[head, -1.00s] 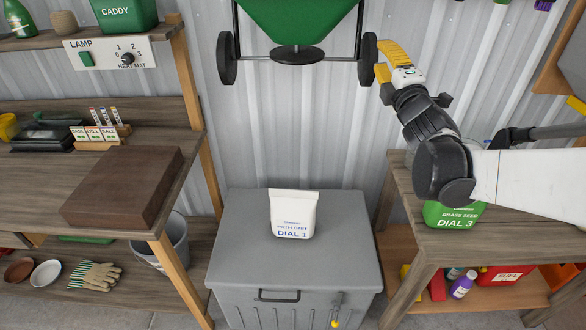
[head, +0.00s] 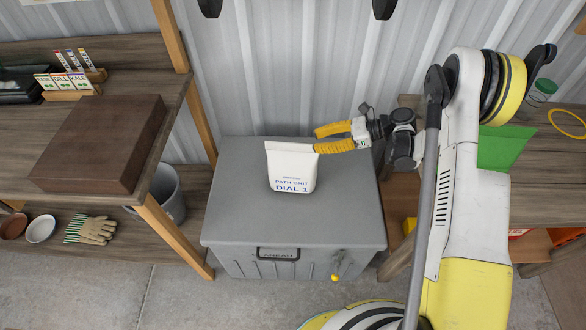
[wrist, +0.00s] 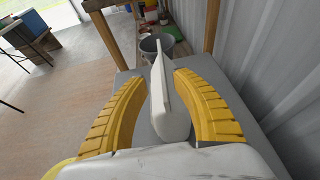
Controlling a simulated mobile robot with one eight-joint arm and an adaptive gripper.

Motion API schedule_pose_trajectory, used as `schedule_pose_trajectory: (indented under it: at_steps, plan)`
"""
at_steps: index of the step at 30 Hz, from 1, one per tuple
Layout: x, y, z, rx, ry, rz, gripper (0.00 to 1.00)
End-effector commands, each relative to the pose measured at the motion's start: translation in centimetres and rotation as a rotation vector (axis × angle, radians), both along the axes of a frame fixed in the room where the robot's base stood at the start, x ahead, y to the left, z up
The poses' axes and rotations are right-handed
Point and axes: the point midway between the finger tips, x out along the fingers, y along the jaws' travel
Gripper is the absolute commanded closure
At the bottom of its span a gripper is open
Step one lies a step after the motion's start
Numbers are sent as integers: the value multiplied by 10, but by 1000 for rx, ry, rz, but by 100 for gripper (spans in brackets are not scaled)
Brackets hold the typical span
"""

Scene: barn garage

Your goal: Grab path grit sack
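The white path grit sack (head: 291,168), printed "PATH GRIT DIAL 1", stands upright on the lid of the grey storage box (head: 240,215). My gripper (head: 318,140) is at the sack's right side near its top, with its yellow fingers pointing left. In the wrist view, the sack (wrist: 168,100) stands edge-on between the two open fingers of my gripper (wrist: 165,95). A gap shows on each side of the sack. In the head view, the near finger overlaps the sack's upper right edge.
A wooden bench with a brown block (head: 100,143) stands at left, with a grey bucket (head: 168,195) below it. Another bench (head: 548,195) is at right, partly behind my arm. The corrugated wall (head: 300,70) is close behind the box.

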Motion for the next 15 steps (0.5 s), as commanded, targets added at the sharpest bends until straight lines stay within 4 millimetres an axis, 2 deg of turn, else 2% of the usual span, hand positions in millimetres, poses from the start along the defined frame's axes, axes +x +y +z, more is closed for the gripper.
schedule_pose_trajectory:
  at_steps: [4,11,15]
  plan:
    - [2,25,-12,1,1,3,68]
    - [5,44,-22,2,1,1,68]
    - [9,61,-36,2,0,1,68]
